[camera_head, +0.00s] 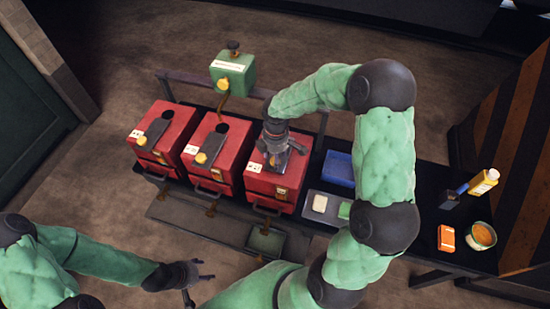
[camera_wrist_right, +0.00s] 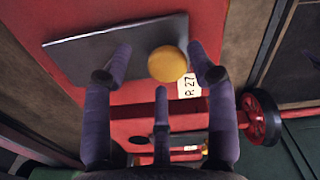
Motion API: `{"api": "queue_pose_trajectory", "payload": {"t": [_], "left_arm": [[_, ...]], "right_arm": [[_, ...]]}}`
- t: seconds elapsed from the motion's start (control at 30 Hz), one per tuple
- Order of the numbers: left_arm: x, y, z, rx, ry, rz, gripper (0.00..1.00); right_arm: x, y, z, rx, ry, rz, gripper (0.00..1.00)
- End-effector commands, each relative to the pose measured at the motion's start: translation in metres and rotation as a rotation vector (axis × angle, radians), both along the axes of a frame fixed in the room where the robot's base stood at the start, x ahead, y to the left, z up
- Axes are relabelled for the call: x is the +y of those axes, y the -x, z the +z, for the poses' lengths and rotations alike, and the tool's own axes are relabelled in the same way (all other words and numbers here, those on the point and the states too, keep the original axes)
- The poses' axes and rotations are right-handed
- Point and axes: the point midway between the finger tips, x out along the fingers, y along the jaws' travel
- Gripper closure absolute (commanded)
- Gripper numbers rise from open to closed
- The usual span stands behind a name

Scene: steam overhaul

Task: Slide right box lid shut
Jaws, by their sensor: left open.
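The right red box (camera_head: 285,190) is the last of the row of red boxes on the bench. My right gripper (camera_head: 277,157) is over its top and hides much of the lid in the head view. In the right wrist view the lid is a grey metal plate (camera_wrist_right: 110,47) on the red top, with a round yellow knob (camera_wrist_right: 167,64). The knob appears between the spread fingers of my right gripper (camera_wrist_right: 160,70), close to one finger and apart from the other. My left gripper (camera_head: 195,277) is open and empty, low at the left, away from the boxes.
Two more red boxes stand left, the far-left one (camera_head: 160,155) and the middle one (camera_head: 215,165), with dark sliding plates and yellow knobs. A green box (camera_head: 233,75) stands behind.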

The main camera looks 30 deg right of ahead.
Motion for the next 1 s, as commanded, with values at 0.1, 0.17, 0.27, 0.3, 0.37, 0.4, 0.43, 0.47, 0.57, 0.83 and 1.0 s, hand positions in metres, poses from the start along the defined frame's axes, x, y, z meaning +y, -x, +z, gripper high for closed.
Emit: {"api": "queue_pose_trajectory", "payload": {"t": [0.1,0.17,0.27,0.3,0.37,0.4,0.43,0.47,0.57,0.83,1.0], "left_arm": [[0.000,0.000,0.000,0.000,0.000,0.000,0.41],[0.000,0.000,0.000,0.000,0.000,0.000,0.41],[0.000,0.000,0.000,0.000,0.000,0.000,0.41],[0.000,0.000,0.000,0.000,0.000,0.000,0.41],[0.000,0.000,0.000,0.000,0.000,0.000,0.41],[0.000,0.000,0.000,0.000,0.000,0.000,0.41],[0.000,0.000,0.000,0.000,0.000,0.000,0.41],[0.000,0.000,0.000,0.000,0.000,0.000,0.41],[0.000,0.000,0.000,0.000,0.000,0.000,0.41],[0.000,0.000,0.000,0.000,0.000,0.000,0.41],[0.000,0.000,0.000,0.000,0.000,0.000,0.41]], "right_arm": [[0.001,0.001,-0.001,0.004,-0.001,0.000,0.40],[0.001,0.001,-0.001,0.004,-0.001,0.001,0.40],[0.001,0.002,-0.001,0.005,-0.001,0.001,0.40],[0.001,0.002,0.000,0.005,-0.001,0.001,0.40],[0.001,0.001,0.004,0.004,-0.002,0.001,0.40],[0.001,0.001,0.007,0.003,-0.001,0.001,0.40],[0.001,0.001,0.011,0.002,-0.001,0.001,0.40],[0.001,0.001,0.015,0.002,-0.001,0.001,0.40],[0.001,0.001,0.033,0.000,0.000,0.000,0.40],[0.001,0.001,0.086,0.002,-0.001,0.000,0.40],[0.001,0.001,0.108,0.003,-0.001,0.001,0.40]]}}
